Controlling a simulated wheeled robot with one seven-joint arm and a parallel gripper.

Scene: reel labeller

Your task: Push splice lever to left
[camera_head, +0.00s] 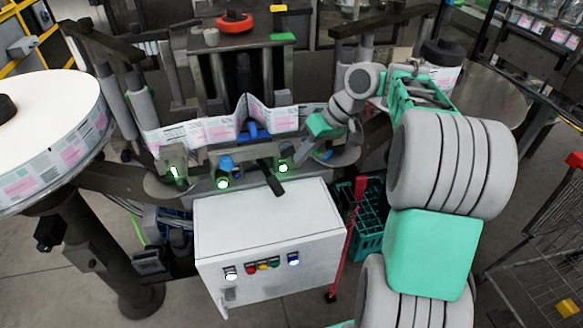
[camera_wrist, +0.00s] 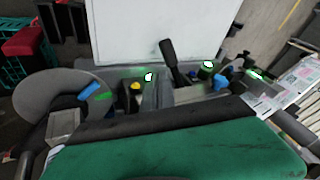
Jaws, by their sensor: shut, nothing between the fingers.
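The splice lever (camera_head: 273,181) has a black handle that sticks out from the middle of the splice table's front edge, just above the white cabinet. It stands upright in the wrist view (camera_wrist: 168,52), in front of the cabinet's pale top. My gripper (camera_head: 306,154) is above the right part of the splice table, to the right of the lever and apart from it in the head view. It is shut and empty. Its fingertips are small and hard to make out. My gripper's green housing covers the lower part of the wrist view.
Green-lit knobs (camera_head: 283,168) (camera_head: 223,183) flank the lever. The white cabinet (camera_head: 268,215) with coloured buttons stands in front. Printed label web (camera_head: 205,131) runs behind the table. A red post (camera_head: 352,230) and a teal crate (camera_head: 370,235) are at the right.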

